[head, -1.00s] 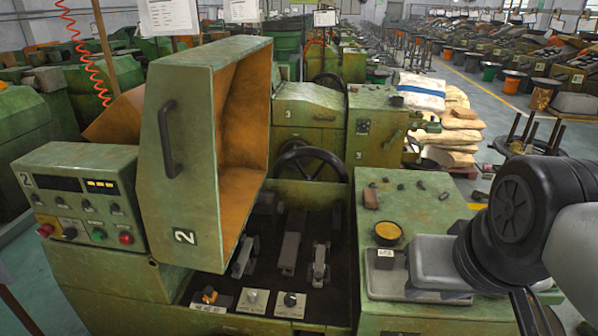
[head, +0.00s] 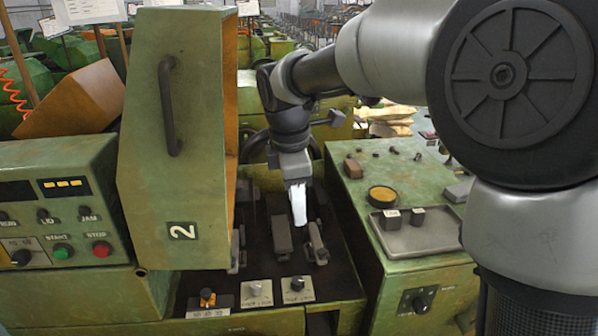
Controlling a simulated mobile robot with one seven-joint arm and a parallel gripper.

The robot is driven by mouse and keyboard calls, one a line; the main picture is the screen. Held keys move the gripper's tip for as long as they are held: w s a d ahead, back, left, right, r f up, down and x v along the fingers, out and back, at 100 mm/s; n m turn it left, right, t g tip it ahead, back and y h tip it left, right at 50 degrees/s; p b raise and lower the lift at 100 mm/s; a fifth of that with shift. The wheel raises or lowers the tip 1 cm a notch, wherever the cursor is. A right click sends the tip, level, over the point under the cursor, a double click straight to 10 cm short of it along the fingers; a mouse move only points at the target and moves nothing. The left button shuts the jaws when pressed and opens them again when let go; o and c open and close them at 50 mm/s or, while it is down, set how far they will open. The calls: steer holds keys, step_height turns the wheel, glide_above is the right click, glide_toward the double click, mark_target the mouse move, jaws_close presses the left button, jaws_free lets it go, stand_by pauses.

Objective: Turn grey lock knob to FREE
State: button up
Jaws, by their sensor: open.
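Three small knobs stand on label plates at the front edge of the dark bay of machine 2. The middle one is a grey knob (head: 256,288); the left one is an orange and black knob (head: 207,296), and the right one is a dark knob (head: 297,283). The plate lettering is too small to read, so I cannot tell which way the grey knob points. My gripper (head: 299,210) hangs fingers down over the bay, behind and above the knobs, open and touching none of them. One pale finger shows clearly; the other is hard to make out.
The raised green hood (head: 172,150) stands left of my gripper. The control panel (head: 60,205) is at far left. On the right, a green cabinet (head: 352,195) bears a grey tray (head: 432,238) and a front black knob (head: 420,302). Grey levers (head: 317,243) rise in the bay.

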mark_target(255, 285)
steer(key=w+a+f+n+g+b, duration=0.2)
steer(key=w+a+f+n+b, duration=0.15)
steer(key=a+f+n, duration=0.75)
steer(key=f, duration=0.7)
steer(key=f+m, duration=0.1)
steer(key=f, duration=0.6)
steer(key=a+f+m+b, duration=0.1)
steer(key=f, duration=0.6)
steer(key=shift+w+a+y, duration=0.1)
steer(key=shift+w+y, duration=0.2)
steer(key=shift+w, duration=0.05)
steer(key=shift+c, duration=0.4)
steer(key=c, duration=1)
steer(key=shift+o, duration=0.2)
